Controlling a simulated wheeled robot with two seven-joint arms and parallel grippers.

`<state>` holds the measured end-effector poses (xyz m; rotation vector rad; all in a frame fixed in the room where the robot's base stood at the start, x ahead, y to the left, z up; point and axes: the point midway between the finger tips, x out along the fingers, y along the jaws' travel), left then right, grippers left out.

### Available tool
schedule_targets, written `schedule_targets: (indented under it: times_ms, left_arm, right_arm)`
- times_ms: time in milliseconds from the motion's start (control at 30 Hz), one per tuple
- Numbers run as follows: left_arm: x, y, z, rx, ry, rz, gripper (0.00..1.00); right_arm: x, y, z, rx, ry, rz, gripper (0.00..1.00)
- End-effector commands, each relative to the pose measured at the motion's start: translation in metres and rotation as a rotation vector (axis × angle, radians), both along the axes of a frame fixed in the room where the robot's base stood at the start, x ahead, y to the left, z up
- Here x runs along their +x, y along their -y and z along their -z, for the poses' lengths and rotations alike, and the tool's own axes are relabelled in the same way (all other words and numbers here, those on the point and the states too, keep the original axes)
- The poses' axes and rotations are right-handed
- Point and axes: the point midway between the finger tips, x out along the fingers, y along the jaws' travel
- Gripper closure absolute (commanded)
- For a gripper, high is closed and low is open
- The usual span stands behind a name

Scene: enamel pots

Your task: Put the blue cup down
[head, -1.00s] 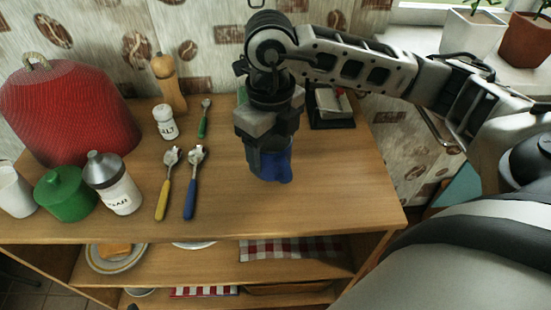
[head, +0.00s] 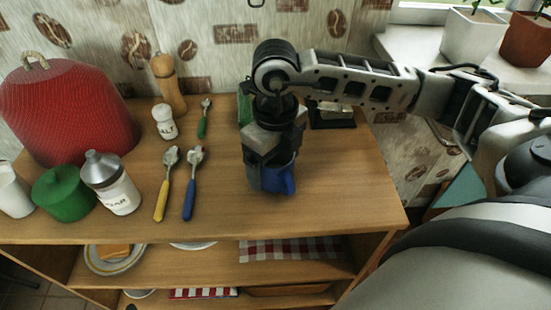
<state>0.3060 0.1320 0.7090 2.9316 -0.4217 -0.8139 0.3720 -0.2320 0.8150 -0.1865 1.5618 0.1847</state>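The blue cup (head: 279,178) is at the right part of the wooden cabinet top (head: 330,205), upright, with its handle toward the right front. My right gripper (head: 268,170) points down from above onto the cup. A dark finger lies against the cup's left side, and the gripper appears shut on it. The gripper hides the cup's rim and back. The cup's base is at or just above the wood; I cannot tell whether it touches. My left gripper is not in view.
Yellow (head: 166,185) and blue (head: 193,185) handled spoons lie left of the cup. A green box (head: 244,108) and a dark tray (head: 333,118) stand behind. A salt shaker (head: 163,122) and a sugar jar (head: 112,183) are further left. The right front top is clear.

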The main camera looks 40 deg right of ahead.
Motion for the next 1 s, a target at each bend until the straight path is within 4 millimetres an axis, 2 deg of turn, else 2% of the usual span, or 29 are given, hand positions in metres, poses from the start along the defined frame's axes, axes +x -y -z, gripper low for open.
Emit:
schedule_targets:
  times_ms: [233,500,700,833,1000]
  left_arm:
    - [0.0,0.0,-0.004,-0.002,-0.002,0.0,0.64]
    - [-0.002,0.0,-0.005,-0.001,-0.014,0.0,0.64]
    - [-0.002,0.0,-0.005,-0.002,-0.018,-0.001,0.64]
    - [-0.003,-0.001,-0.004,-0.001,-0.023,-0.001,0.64]
    - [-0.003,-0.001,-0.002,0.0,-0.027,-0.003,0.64]
  right_arm:
    - [0.001,-0.001,-0.015,0.002,0.004,0.0,0.12]
    - [0.001,0.0,-0.072,0.0,0.006,-0.002,0.12]
    - [0.001,0.0,-0.108,0.001,0.004,-0.001,0.12]
    - [0.001,0.0,-0.119,0.001,0.002,0.0,0.12]
    - [0.0,0.0,-0.123,0.0,0.0,0.0,0.12]
